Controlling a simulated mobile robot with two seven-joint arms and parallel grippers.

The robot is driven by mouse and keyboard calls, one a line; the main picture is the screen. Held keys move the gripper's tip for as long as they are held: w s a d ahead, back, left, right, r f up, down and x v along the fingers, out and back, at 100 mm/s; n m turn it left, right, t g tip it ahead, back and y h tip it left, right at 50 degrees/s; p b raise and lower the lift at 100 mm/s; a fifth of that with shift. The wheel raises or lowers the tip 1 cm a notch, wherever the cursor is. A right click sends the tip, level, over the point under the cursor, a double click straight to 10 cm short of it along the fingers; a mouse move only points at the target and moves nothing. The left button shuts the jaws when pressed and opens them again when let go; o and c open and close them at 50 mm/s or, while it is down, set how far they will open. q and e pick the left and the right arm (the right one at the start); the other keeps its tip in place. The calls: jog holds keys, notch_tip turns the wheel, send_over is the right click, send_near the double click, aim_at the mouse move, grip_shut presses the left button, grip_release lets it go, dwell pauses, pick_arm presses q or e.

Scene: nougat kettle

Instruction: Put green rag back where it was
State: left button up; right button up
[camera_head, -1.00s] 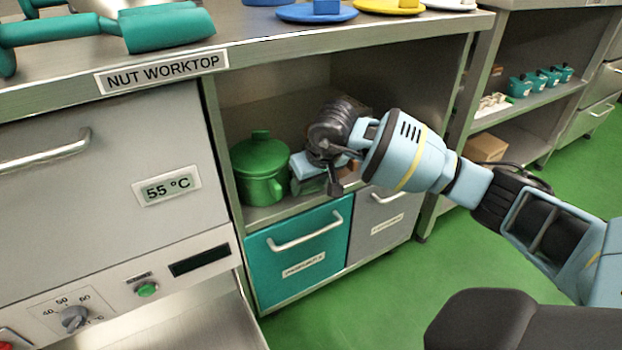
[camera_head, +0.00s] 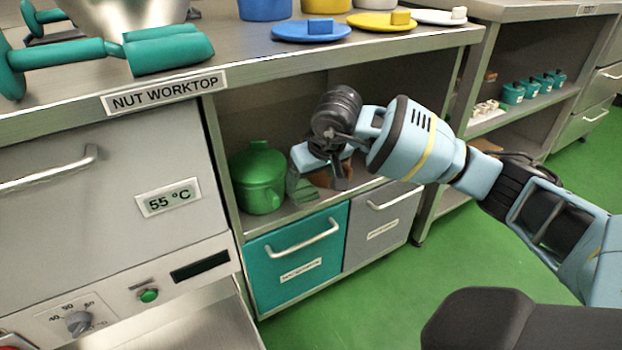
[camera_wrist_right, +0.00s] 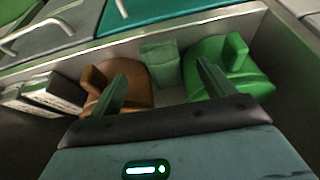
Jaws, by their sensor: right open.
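The green rag (camera_head: 300,188) is a dull green cloth at the front of the open shelf under the nut worktop, just right of the green lidded pot (camera_head: 260,178). In the right wrist view the rag (camera_wrist_right: 160,58) lies between the green pot (camera_wrist_right: 225,72) and a brown pot (camera_wrist_right: 128,80). My left gripper is not in view.
A teal drawer (camera_head: 295,262) and a grey drawer (camera_head: 386,222) sit below the shelf. The worktop above (camera_head: 240,45) overhangs my right gripper and carries blue (camera_head: 312,33) and yellow (camera_head: 380,22) plates. White blocks (camera_wrist_right: 45,95) stand beside the brown pot.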

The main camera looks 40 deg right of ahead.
jog(key=p+v, duration=0.1)
jog(key=v, duration=0.4)
jog(key=shift+s+r, duration=0.15)
jog(key=shift+r, duration=0.2)
